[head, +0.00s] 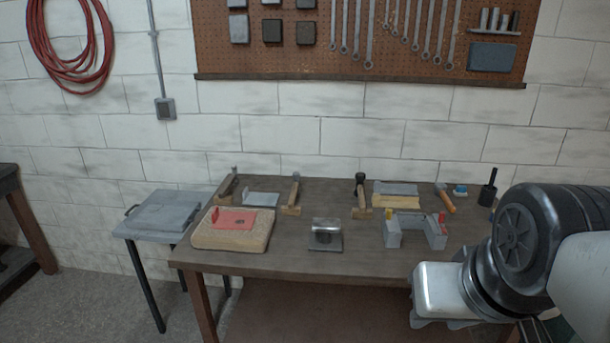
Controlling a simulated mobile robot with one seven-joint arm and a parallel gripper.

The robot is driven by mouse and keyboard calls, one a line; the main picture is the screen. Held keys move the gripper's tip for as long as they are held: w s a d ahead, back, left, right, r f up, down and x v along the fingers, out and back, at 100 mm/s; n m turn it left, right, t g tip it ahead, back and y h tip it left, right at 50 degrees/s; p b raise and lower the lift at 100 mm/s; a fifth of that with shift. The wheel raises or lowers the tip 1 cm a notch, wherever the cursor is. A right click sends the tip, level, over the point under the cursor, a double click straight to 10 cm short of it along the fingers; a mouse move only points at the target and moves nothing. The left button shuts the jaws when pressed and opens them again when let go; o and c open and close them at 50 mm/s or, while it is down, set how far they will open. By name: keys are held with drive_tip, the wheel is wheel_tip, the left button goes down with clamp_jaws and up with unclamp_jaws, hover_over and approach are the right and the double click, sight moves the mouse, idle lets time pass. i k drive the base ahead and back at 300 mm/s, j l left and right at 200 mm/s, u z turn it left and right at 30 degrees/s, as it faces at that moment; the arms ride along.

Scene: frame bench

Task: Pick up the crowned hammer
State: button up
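Several hammer-like tools stand or lean along the back of the wooden bench. One has a dark rounded head and a brown handle (361,191), just right of the bench's middle. Another, with a pale wooden handle (295,190), is left of it. A third, brown one (228,184) is at the back left. A hammer with an orange handle (446,199) leans at the right. They are too small here to tell which head is crowned. My arm fills the lower right, in front of the bench's right end.
The bench (280,262) holds a tan block (205,238) with a red plate (234,219), a grey metal block (326,234), a grey two-post fixture (392,236) and a black-handled pot (488,191). A small side table (165,213) stands left. A pegboard (290,58) hangs behind.

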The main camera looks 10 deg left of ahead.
sight(234, 179)
drive_tip(key=i+j, duration=0.15)
drive_tip(key=j, duration=0.25)
drive_tip(key=i+j, duration=0.2)
drive_tip(key=j, duration=0.2)
drive_tip(key=i+j, duration=0.15)
drive_tip(key=j, duration=0.2)
drive_tip(key=i+j, duration=0.15)
drive_tip(key=j, duration=0.25)
drive_tip(key=i+j, duration=0.2)
drive_tip(key=j, duration=0.2)
drive_tip(key=i+j, duration=0.15)
drive_tip(key=j, duration=0.25)
drive_tip(key=i+j, duration=0.15)
drive_tip(key=j, duration=0.2)
drive_tip(key=i+j, duration=0.2)
drive_tip(key=j, duration=0.2)
